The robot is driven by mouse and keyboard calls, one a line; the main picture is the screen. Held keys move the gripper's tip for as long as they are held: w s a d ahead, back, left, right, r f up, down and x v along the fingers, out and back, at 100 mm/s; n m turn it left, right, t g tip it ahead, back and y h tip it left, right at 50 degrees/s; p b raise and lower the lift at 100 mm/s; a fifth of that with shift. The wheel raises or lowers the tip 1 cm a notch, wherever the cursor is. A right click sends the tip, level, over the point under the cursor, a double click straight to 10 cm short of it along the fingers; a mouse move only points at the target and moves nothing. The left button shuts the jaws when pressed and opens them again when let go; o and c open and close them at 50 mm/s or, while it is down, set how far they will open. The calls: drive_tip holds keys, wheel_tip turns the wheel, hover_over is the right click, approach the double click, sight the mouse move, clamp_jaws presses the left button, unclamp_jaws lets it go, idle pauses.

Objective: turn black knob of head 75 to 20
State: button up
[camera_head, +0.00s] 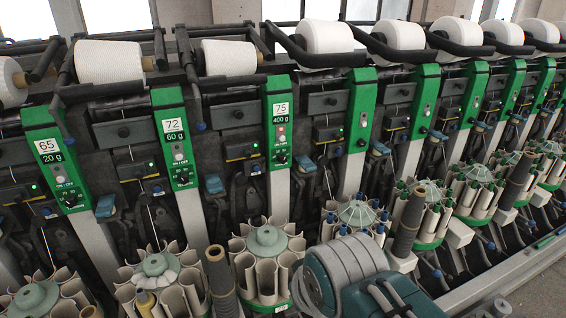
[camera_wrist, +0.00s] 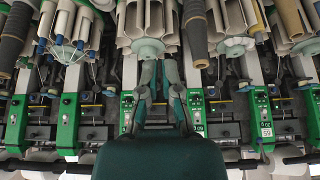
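Head 75 is a green panel (camera_head: 278,88) with a white 75 label and a display reading 400 g, in the middle of the head view. Its black knob (camera_head: 281,157) is low on the panel, below a small red-lit button. The knob's exact setting is too small to read. In the wrist view, which looks upside down, my gripper (camera_wrist: 160,64) points up the picture with its two fingers apart and nothing seen between them. It is clear of the knob. A green panel (camera_wrist: 128,115) beside it is partly hidden by the gripper. The gripper is not seen in the head view.
Head 72 (camera_head: 173,128), reading 60 g, and head 65 (camera_head: 52,147), reading 20 g, stand to the left. More green heads run right. Bobbin magazines (camera_head: 265,245) and a dark upright tube (camera_head: 408,225) stand in front. My arm covers the lower middle.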

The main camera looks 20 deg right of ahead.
drive_tip(key=o, duration=0.5)
drive_tip(key=shift+w+d, duration=0.1)
drive_tip(key=shift+w, duration=0.25)
drive_tip(key=shift+o, duration=0.9)
drive_tip(key=w+d+r+t, duration=0.1)
drive_tip(key=w+d, duration=0.1)
drive_tip(key=w, duration=0.5)
drive_tip(key=w+d+r+t+h, duration=0.1)
drive_tip(key=w+d+t, duration=0.1)
drive_tip(key=w, duration=0.5)
drive_tip(key=shift+d+m+h, duration=0.3)
drive_tip(key=shift+d+m, duration=0.05)
drive_tip(key=shift+m, duration=0.05)
drive_tip(key=t, duration=0.6)
approach(283, 161)
drive_tip(key=s+a+r, duration=0.3)
drive_tip(key=s, duration=0.4)
drive_tip(key=w+d+f+n+t+y, duration=0.1)
drive_tip(key=w+d+f+t+y, duration=0.1)
drive_tip(key=w+d+f+t, duration=0.3)
drive_tip(key=shift+g, duration=0.8)
drive_tip(key=w, duration=0.7)
drive_tip(key=w+a, duration=0.1)
drive_tip(key=w, duration=0.3)
drive_tip(key=shift+w+f, duration=0.1)
drive_tip(key=shift+f, duration=0.3)
clamp_jaws()
